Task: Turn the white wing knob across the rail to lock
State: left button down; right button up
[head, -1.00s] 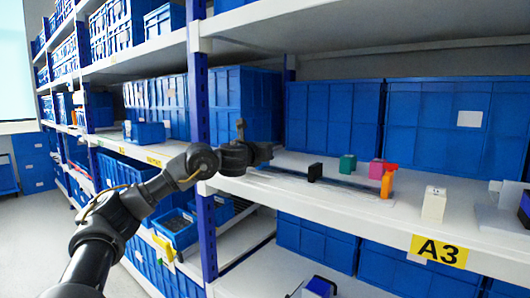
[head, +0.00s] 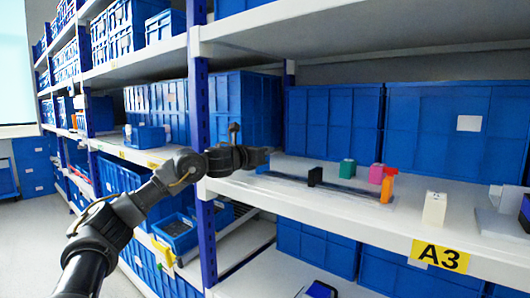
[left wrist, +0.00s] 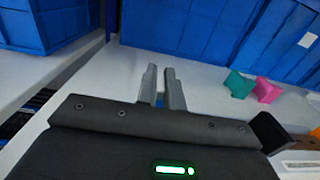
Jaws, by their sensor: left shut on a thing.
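My left gripper (head: 268,155) is at the left end of a dark rail (head: 350,189) on the shelf. In the left wrist view its two grey fingers (left wrist: 161,90) stand close together, with a narrow pale gap between them. A small blue piece (left wrist: 158,102) shows between and just below the fingers; a blue bit (head: 262,168) also shows under the gripper in the head view. The white wing knob is mostly hidden at the fingers, and its angle to the rail cannot be told. My right gripper is not in view.
Along the rail stand a black block (head: 315,176), a green block (head: 347,168), a pink block (head: 376,173) and an orange piece (head: 387,187). A white block (head: 434,208) stands farther right. Blue bins (head: 333,125) line the back; a blue post (head: 200,120) rises left of the gripper.

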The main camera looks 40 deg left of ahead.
pick_arm(q)
jog(key=c, duration=1.5)
grip_release()
jog(key=s, duration=0.9)
jog(key=shift+s, duration=0.9)
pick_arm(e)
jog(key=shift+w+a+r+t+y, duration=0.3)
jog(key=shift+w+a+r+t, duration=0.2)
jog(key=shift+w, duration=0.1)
